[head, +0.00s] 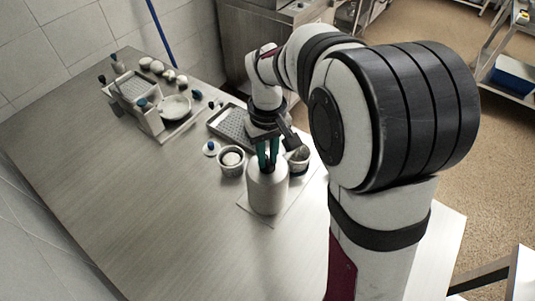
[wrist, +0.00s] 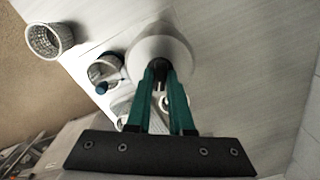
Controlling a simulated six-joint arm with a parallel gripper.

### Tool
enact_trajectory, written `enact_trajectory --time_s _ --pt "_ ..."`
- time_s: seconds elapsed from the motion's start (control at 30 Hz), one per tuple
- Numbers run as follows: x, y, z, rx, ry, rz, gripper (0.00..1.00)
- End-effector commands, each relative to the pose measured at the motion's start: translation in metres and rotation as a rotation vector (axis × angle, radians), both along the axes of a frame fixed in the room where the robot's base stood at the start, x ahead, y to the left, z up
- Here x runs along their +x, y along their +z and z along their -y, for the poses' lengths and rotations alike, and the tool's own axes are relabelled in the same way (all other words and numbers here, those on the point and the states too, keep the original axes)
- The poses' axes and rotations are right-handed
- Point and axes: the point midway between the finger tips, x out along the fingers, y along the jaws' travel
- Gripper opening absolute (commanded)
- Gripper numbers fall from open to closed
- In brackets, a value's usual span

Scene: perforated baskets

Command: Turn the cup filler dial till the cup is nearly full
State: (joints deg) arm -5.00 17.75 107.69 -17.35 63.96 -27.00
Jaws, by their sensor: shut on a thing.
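A white, bottle-shaped canister (head: 267,192) stands upright on a pale square sheet near the middle of the table. It looks like the cup filler, and its round white top (wrist: 160,48) shows in the wrist view. My gripper (head: 267,155) points down at its top with teal fingers. In the wrist view the fingers (wrist: 160,72) are shut on a small dark part at the top, which I take for the dial. Its angle is hidden by the fingers. No cup with a readable fill level shows.
A perforated basket (head: 231,162) with a white thing inside stands left of the canister. Another basket (head: 299,162) is close on its right, partly behind my arm. A grey perforated tray (head: 230,124) and a caddy with bowls (head: 175,106) lie behind. The table's left front is clear.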

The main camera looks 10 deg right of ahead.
Motion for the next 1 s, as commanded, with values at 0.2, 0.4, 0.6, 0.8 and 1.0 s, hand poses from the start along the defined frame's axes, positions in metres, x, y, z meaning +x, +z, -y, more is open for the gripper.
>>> enact_trajectory --time_s 0.2,0.4,0.6,0.8,1.0 --pt "0.0003 0.0008 -0.0001 0.0 -0.204 0.002 0.0" --pt "0.0004 0.0008 -0.0001 0.0 -0.392 0.002 0.0" --pt "0.0004 0.0009 -0.0001 0.001 -0.565 0.002 0.0" --pt "0.0005 0.0009 -0.0001 0.001 -0.705 0.002 0.0" --pt "0.0005 0.001 0.0 0.001 -0.8 0.002 0.0"
